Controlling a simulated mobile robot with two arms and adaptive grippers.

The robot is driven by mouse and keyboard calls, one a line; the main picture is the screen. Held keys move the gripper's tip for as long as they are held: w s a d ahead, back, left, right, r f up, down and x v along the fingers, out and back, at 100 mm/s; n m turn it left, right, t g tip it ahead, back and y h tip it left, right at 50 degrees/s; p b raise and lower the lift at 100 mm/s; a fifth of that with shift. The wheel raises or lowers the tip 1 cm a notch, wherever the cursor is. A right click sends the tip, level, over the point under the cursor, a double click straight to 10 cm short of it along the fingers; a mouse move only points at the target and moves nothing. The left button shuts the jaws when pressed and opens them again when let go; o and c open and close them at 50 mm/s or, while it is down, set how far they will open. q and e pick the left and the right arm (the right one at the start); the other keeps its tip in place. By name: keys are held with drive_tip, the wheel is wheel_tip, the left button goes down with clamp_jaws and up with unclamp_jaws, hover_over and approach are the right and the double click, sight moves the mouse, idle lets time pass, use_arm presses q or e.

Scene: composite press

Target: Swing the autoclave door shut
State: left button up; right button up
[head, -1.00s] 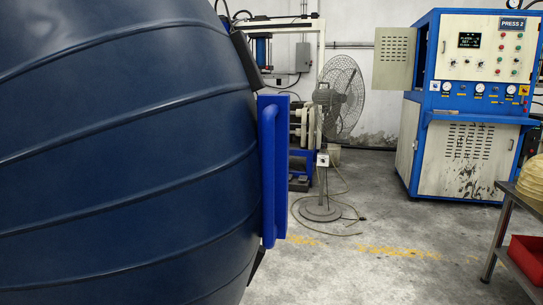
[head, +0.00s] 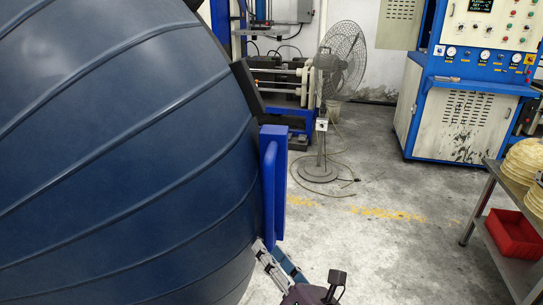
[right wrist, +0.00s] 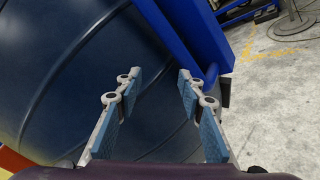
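The autoclave door (head: 130,150) is a large dark blue ribbed dome filling the left of the head view. Its bright blue upright handle (head: 269,185) is on the right edge. My right gripper (head: 272,250) is just below the handle's lower end, beside the door's edge. In the right wrist view the gripper (right wrist: 158,78) is open and empty, with its blue-padded fingers apart. The handle (right wrist: 180,35) crosses the top of that view beyond the fingertips. The door's curved face (right wrist: 70,70) lies behind them. My left gripper is not in view.
A pedestal fan (head: 340,60) stands on the floor behind the handle. A blue and white press cabinet (head: 465,120) is at the back right. A metal table (head: 485,195) with a red bin (head: 512,234) is at the right. The floor between is clear apart from a cable.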

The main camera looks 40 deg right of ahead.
sight(271, 187)
drive_tip(key=d+r+n+p, duration=0.1)
drive_tip(key=r+n+p, duration=0.1)
drive_tip(key=r, duration=0.2)
drive_tip(key=w+d+r+n+p, duration=0.1)
drive_tip(key=r+n+p, duration=0.1)
drive_tip(key=r+n, duration=0.1)
drive_tip(key=d+r+n+h+p, duration=0.1)
drive_tip(key=r+n+p, duration=0.1)
drive_tip(key=r, duration=0.3)
drive_tip(key=shift+w+d+n, duration=0.3)
drive_tip(key=shift+w, duration=0.1)
drive_tip(key=w+p, duration=0.2)
drive_tip(key=w, duration=0.1)
drive_tip(key=shift+w+d+r, duration=0.15)
drive_tip(key=shift+w+d, duration=0.05)
drive_tip(key=shift+d, duration=0.15)
use_arm(q)
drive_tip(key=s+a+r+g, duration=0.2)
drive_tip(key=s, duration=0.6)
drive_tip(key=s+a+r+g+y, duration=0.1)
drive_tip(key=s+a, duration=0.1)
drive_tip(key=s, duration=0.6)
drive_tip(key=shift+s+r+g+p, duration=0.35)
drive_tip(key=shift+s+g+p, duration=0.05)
drive_tip(key=shift+p, duration=0.05)
use_arm(e)
drive_tip(key=shift+w+d, duration=0.1)
drive_tip(key=shift+w, duration=0.65)
clamp_jaws()
